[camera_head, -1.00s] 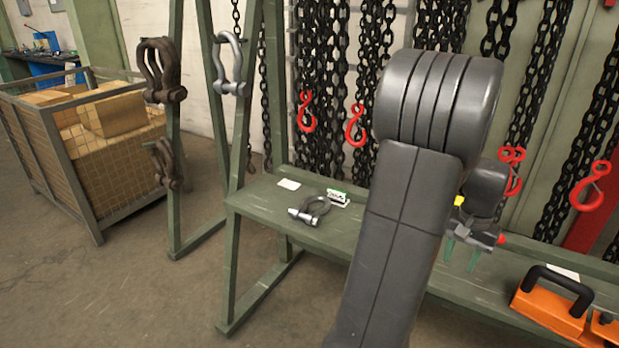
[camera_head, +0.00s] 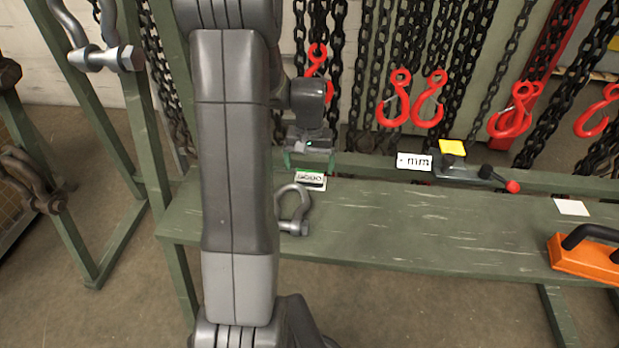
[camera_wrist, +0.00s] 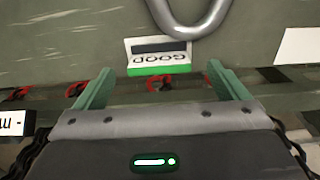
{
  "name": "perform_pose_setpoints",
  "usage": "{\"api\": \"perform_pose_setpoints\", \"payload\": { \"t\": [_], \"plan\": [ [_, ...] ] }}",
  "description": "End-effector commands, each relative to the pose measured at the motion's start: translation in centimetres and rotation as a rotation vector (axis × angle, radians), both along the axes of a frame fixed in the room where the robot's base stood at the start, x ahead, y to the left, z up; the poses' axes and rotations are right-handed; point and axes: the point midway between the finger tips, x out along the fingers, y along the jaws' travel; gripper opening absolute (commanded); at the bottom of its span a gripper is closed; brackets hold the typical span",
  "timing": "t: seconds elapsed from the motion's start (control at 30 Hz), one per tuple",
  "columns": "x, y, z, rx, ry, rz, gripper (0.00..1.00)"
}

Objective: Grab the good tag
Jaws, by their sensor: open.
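The good tag (camera_head: 310,181) is a small white card with a green edge and dark print. It stands on the green bench behind a grey shackle (camera_head: 293,208). In the wrist view the tag (camera_wrist: 158,57) shows the word GOOD upside down, with the shackle's bow (camera_wrist: 190,22) beside it. My gripper (camera_head: 308,160) is open and empty, just behind and above the tag in the head view. In the wrist view the tag lies beyond and between the green fingertips of my gripper (camera_wrist: 161,86), apart from both. My arm covers part of the bench.
The bench (camera_head: 420,225) has clear room in the middle. A white "mm" label (camera_head: 414,162) and a yellow-topped tool (camera_head: 453,149) with a red-tipped lever sit at its back edge. A blank card (camera_head: 571,207) and an orange tool (camera_head: 588,258) are at right. Chains and red hooks (camera_head: 428,98) hang behind.

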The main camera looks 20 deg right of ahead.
Motion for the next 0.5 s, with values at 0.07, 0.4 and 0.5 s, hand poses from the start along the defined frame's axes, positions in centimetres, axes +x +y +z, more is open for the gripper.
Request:
{"api": "perform_pose_setpoints", "payload": {
  "t": [0.07, 0.4, 0.5],
  "plan": [
    [-0.2, 0.0, -1.3, 0.003, 0.005, -0.001, 0.94],
    [-0.1, 0.0, -4.5, 0.001, 0.001, 0.000, 0.94],
    [-0.1, 0.0, -4.5, 0.000, 0.000, 0.000, 0.94]
  ]
}}
